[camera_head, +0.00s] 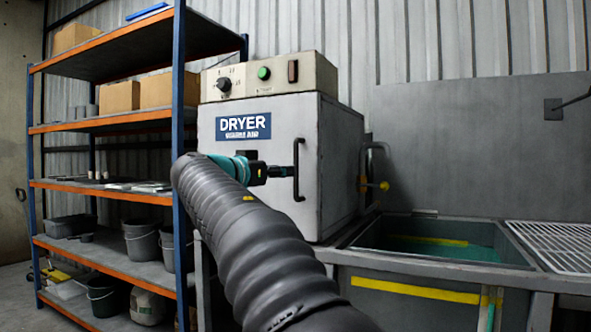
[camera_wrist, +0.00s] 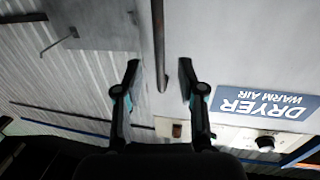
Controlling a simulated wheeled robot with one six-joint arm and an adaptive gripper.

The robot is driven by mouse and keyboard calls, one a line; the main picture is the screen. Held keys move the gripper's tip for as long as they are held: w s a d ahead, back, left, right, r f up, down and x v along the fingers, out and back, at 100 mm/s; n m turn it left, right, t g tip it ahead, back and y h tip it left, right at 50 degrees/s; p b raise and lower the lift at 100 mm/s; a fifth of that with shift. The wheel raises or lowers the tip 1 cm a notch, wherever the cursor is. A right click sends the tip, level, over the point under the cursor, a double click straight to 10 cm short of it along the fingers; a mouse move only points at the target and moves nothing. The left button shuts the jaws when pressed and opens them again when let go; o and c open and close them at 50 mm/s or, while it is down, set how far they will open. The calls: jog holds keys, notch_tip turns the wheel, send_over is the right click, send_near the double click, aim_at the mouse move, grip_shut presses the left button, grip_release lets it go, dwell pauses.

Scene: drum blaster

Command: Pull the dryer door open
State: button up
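The dryer (camera_head: 262,170) is a light grey box with a blue "DRYER WARM AIR" label, seen at the middle of the head view. Its front door (camera_head: 225,150) looks closed. A dark vertical bar handle (camera_head: 297,165) is near the door's right edge. My gripper (camera_head: 284,171) is at the handle's lower half. In the wrist view, which is turned over, the handle (camera_wrist: 158,45) runs between the two fingers of my gripper (camera_wrist: 158,72). The fingers are apart, with a gap on both sides of the bar. Part of the door front is hidden behind my arm.
A shelf rack (camera_head: 105,128) with boxes and buckets stands left of the dryer. A control panel (camera_head: 262,76) with a knob and green button tops the dryer. A sink (camera_head: 400,262) with a yellow stripe and a wire rack (camera_head: 560,245) are on the right.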

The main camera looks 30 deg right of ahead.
aim_at(296, 194)
jog(key=p+x, duration=0.1)
jog(key=x, duration=0.5)
jog(key=shift+w+d, duration=0.1)
jog(key=shift+d, duration=0.15)
grip_shut()
